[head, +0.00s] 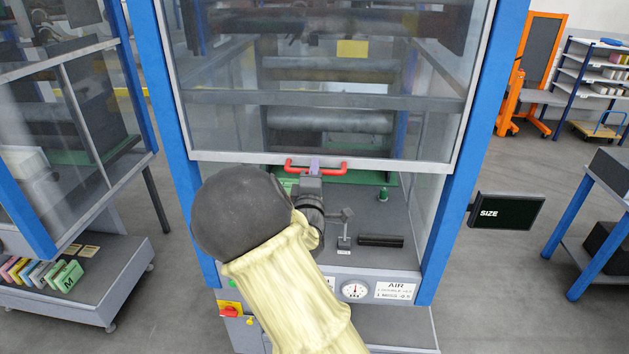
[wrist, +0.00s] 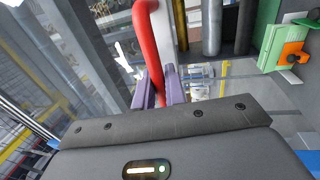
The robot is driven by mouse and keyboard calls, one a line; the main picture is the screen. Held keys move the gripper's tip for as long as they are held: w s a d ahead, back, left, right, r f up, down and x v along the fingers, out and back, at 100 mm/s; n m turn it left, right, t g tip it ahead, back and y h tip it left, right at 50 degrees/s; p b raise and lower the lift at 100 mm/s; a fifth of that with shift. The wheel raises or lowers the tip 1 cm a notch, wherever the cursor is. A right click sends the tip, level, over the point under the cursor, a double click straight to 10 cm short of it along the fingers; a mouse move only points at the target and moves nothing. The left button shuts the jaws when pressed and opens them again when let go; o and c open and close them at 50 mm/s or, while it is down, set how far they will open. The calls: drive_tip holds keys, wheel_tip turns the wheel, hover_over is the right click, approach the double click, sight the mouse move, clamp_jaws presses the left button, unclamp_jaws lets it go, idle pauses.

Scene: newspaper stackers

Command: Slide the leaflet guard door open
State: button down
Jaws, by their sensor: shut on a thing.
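The guard door (head: 330,101) is a clear panel in a grey frame between two blue posts. Its bottom rail sits partway up the opening, with a gap above the machine's deck. A red bar handle (head: 333,171) is fixed at the bottom rail. My gripper (head: 315,166) is at the middle of this handle, its purple fingers shut on it. In the wrist view the red handle (wrist: 145,40) runs down between the two purple fingers of my gripper (wrist: 160,84). My arm hides part of the deck's left side.
A black lever (head: 344,230) and a dark bar (head: 380,240) are on the deck below the door. A SIZE screen (head: 506,211) juts out at the right post. A neighbouring machine's shelf (head: 85,290) is at left.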

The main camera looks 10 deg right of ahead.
wheel_tip(320, 180, up, 8)
drive_tip(key=p, duration=0.4)
drive_tip(key=c, duration=1.6)
unclamp_jaws()
drive_tip(key=shift+o, duration=0.2)
drive_tip(key=shift+s+f, duration=0.1)
drive_tip(key=shift+s, duration=0.05)
